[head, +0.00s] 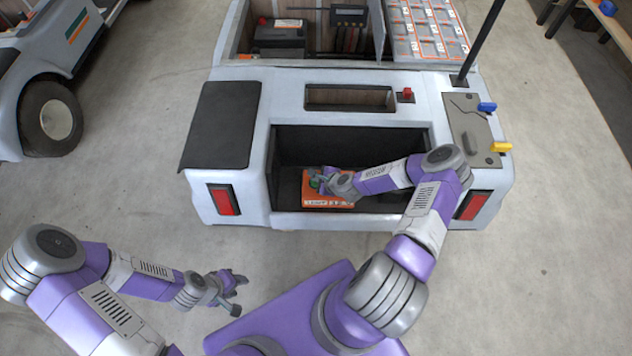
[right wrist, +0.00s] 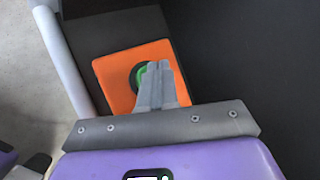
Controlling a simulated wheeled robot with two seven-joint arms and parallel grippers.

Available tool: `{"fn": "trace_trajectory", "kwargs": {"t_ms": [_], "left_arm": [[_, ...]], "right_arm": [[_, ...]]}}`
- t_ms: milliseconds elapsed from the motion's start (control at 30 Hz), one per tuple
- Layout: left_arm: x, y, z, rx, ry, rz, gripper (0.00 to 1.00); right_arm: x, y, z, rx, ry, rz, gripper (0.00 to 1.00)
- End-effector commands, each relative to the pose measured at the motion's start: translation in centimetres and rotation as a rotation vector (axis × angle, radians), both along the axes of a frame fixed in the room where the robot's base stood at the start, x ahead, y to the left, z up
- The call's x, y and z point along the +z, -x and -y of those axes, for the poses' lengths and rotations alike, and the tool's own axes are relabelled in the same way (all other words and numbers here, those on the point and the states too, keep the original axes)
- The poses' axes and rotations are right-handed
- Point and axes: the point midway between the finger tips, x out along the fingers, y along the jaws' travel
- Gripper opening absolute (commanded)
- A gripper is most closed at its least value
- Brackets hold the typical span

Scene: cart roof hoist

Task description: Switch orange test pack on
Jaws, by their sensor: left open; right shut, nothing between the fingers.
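The orange test pack (head: 322,203) sits in the dark open rear bay of the white cart. A round green button in a dark ring (right wrist: 139,73) shows on top of the pack (right wrist: 112,77) in the right wrist view. My right gripper (right wrist: 156,66) is shut and empty, with its fingertips over the button and covering part of it. I cannot tell whether the tips touch it. In the head view my right gripper (head: 319,181) reaches into the bay above the pack. My left gripper (head: 237,294) is open and empty, above the floor in front of the cart.
The bay's front lip (head: 300,221) and side walls surround the pack. A red switch (head: 407,94) sits above the bay. Blue (head: 487,107) and yellow (head: 500,147) handles are on the cart's right panel, near a dark pole (head: 482,40). Another vehicle (head: 45,110) stands at left.

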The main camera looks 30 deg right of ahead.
Motion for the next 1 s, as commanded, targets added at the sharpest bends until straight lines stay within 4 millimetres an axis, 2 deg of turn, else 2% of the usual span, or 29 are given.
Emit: {"fn": "trace_trajectory", "kwargs": {"t_ms": [1000], "left_arm": [[-0.78,0.0,0.0,0.0,0.0,0.0,0.43]], "right_arm": [[-0.92,-0.01,0.01,0.0,0.0,0.0,0.0]]}}
